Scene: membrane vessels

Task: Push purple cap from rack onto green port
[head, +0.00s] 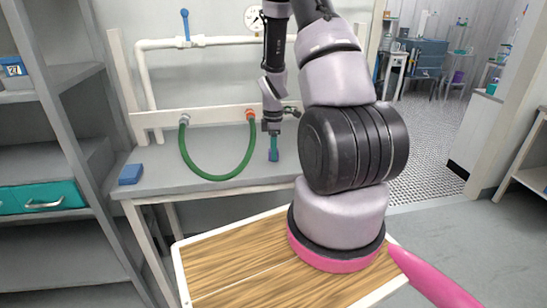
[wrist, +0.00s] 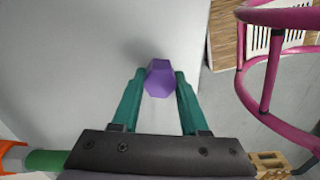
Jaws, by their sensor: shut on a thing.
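A purple faceted cap (wrist: 158,80) sits between the two teal fingertips of my gripper (wrist: 157,76) in the wrist view. The fingers are shut on its sides, and pale grey surface shows behind it. In the head view my gripper (head: 273,154) points down over the grey bench (head: 222,147), just right of the green hose; the cap cannot be made out there. A green hose (head: 215,177) hangs in a loop between a grey fitting (head: 184,119) and an orange fitting (head: 250,115). I cannot pick out a separate green port or the rack.
A blue block (head: 131,174) lies on the bench's left end. White pipework (head: 215,41) with a blue valve handle (head: 185,24) and a gauge (head: 252,18) stands behind. Grey shelving (head: 45,140) stands at left. Open floor lies at right.

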